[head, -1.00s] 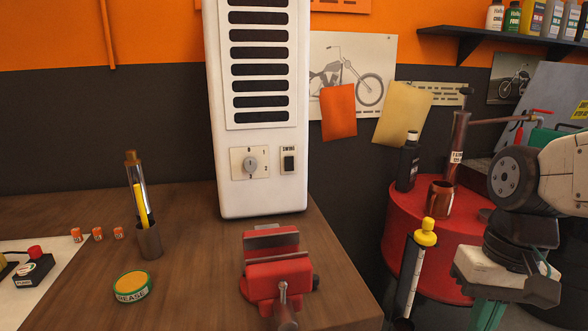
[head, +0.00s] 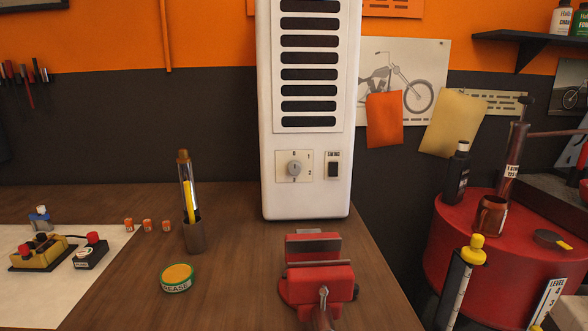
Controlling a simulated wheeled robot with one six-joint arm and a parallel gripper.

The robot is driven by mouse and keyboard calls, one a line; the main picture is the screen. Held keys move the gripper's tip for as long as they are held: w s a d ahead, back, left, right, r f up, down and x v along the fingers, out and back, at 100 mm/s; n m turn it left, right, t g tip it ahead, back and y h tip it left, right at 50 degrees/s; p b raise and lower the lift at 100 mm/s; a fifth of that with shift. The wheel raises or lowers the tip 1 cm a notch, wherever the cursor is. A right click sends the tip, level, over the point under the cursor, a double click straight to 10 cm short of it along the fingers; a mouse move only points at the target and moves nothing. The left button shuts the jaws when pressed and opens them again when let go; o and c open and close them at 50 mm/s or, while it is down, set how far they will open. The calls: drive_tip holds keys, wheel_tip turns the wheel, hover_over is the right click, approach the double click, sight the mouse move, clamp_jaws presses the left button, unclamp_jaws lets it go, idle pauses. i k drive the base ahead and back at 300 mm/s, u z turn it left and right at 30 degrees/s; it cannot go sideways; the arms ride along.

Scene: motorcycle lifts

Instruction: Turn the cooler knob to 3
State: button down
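The cooler (head: 266,150) is a tall white unit with dark vent slots, standing upright at the back of the wooden bench. Its round grey knob (head: 294,169) sits on a beige dial plate (head: 282,178) low on the front face. Small marks surround the knob; they are too small to read surely, and I cannot tell the exact setting. A black swing switch (head: 333,170) is to the right of the knob. My gripper is not in view, and nothing touches the knob.
A red vise (head: 318,278) stands on the bench in front of the cooler. A pen cup (head: 195,237) and grease tin (head: 177,279) are to its left. A red drum (head: 450,229) holding bottles stands right of the bench.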

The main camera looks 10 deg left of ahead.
sight(294, 167)
drive_tip(key=z, duration=0.45)
drive_tip(key=i, duration=0.8)
drive_tip(key=u, duration=0.4)
